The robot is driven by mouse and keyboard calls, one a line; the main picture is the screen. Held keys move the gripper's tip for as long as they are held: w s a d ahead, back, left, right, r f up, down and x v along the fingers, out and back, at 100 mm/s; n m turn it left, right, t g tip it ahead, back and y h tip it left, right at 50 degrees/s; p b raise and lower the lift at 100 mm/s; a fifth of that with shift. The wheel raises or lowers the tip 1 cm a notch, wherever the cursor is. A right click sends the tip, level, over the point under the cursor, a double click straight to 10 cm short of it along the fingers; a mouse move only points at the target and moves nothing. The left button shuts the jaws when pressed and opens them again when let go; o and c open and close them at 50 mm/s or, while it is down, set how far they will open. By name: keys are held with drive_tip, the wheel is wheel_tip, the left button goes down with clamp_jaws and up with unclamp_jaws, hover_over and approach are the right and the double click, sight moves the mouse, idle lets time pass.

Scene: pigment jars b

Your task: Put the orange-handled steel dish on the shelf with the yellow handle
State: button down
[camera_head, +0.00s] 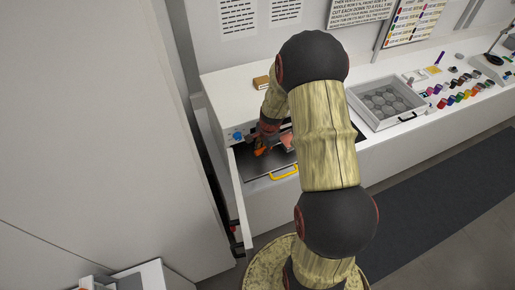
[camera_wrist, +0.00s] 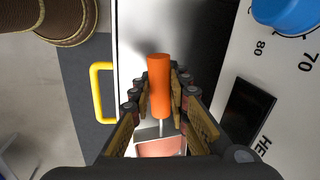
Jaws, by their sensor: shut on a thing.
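My gripper (camera_wrist: 163,95) is shut on the orange handle of the steel dish, which shows as a pale metal pan with a pinkish inside (camera_wrist: 160,147) at the bottom of the wrist view. In the head view the orange handle (camera_head: 261,151) and pinkish dish (camera_head: 287,141) are at the front of the white oven-like unit, partly hidden by my arm. The dark shelf (camera_head: 262,165) with the yellow handle (camera_head: 284,173) sticks out of this unit beneath my gripper. The yellow handle (camera_wrist: 98,92) is left of my gripper in the wrist view. I cannot tell whether the dish touches the shelf.
A control panel with a blue knob (camera_head: 238,135) is close beside my gripper. A white open door (camera_head: 240,205) stands left of the shelf. A grey tray (camera_head: 385,103) and several colored jars (camera_head: 455,97) are on the right counter.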

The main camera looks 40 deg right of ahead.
sight(260, 163)
drive_tip(key=shift+a+r, duration=0.1)
drive_tip(key=shift+a, duration=0.5)
drive_tip(key=shift+d+f, duration=0.15)
drive_tip(key=shift+f, duration=0.2)
drive_tip(key=shift+a+f+b, duration=0.2)
drive_tip(key=shift+f+b, duration=0.4)
drive_tip(key=shift+d+f+b, duration=0.1)
drive_tip(key=shift+f+b, duration=1.2)
drive_tip(key=shift+f, duration=0.75)
drive_tip(key=c, duration=1.6)
unclamp_jaws()
drive_tip(key=shift+c, duration=0.2)
drive_tip(key=shift+s, duration=0.1)
